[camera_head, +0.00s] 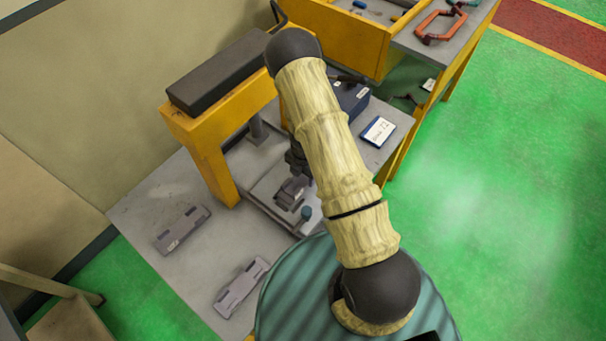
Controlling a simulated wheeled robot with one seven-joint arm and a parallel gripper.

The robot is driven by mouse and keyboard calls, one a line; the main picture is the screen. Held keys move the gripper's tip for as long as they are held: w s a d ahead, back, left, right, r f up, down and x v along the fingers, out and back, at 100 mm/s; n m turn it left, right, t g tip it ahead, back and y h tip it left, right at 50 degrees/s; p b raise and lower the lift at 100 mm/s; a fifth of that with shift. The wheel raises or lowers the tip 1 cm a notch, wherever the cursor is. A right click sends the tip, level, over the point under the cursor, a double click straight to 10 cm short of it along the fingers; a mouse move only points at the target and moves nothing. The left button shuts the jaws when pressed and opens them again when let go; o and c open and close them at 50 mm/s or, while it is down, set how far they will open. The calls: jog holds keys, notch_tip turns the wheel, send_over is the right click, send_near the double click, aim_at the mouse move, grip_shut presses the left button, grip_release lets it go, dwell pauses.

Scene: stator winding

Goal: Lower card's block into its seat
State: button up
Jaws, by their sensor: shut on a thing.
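A white card with a blue edge (378,131) lies on the grey table at right; its writing is too small to read surely. My gripper (297,168) is low under the yellow frame's right side, mostly hidden behind my arm. It is shut on a dark grey block (291,193), which is over a light grey base plate (258,190). I cannot tell whether the block touches the plate, and no seat shows clearly. Two flat grey labelled blocks lie on the table, one at left (181,230) and one at front (241,287).
A yellow frame with a dark top (222,72) stands left of my arm. A dark blue box (350,97) is behind my arm. A small blue knob (306,212) is by the plate. A yellow bench (340,38) stands behind. Green floor is open at right.

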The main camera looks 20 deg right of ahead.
aim_at(303, 177)
jog(key=shift+f, duration=0.2)
dwell(0.3)
jog(key=shift+f+b, duration=0.6)
jog(key=shift+f, duration=0.15)
dwell(0.3)
jog(key=o, duration=1.9)
jog(key=shift+r+p, duration=4.1)
jog(key=shift+r, duration=0.45)
